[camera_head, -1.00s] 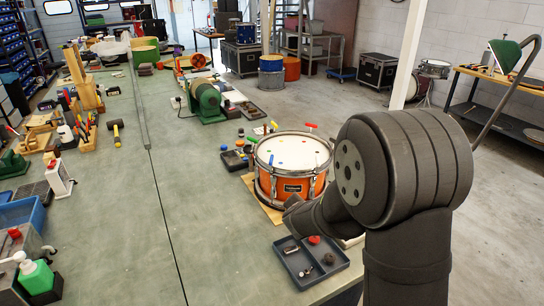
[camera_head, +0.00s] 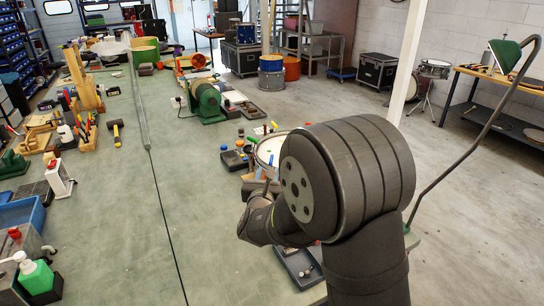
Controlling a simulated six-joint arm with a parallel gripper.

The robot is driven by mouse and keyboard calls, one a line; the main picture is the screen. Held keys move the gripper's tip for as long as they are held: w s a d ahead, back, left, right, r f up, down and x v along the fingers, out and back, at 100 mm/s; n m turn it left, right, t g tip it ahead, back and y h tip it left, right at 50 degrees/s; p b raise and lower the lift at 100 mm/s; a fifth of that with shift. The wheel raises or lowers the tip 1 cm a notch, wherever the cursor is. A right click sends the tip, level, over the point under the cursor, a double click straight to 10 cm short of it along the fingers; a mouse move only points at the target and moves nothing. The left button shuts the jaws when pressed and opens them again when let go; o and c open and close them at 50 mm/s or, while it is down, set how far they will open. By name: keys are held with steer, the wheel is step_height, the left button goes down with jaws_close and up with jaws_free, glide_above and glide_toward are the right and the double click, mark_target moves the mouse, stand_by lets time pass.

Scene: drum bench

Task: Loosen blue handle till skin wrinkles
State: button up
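The drum (camera_head: 266,148) stands on the right part of the bench, mostly hidden behind my arm. Only the left part of its white head and rim shows. The wrinkling of the skin cannot be judged from here. My gripper (camera_head: 256,218) is low in front of the drum, at its near left side. Its fingertips are too small and covered to read, and whether it touches a handle is hidden.
A dark parts tray (camera_head: 296,268) lies at the bench's near right edge, partly covered by my arm. A green motor-like machine (camera_head: 207,101) stands behind the drum. Small coloured pieces and dark blocks (camera_head: 233,160) lie left of the drum. The middle of the bench is clear.

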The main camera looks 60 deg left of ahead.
steer(key=x, duration=1)
steer(key=shift+w+a, duration=0.15)
steer(key=shift+w, duration=0.05)
jaws_close()
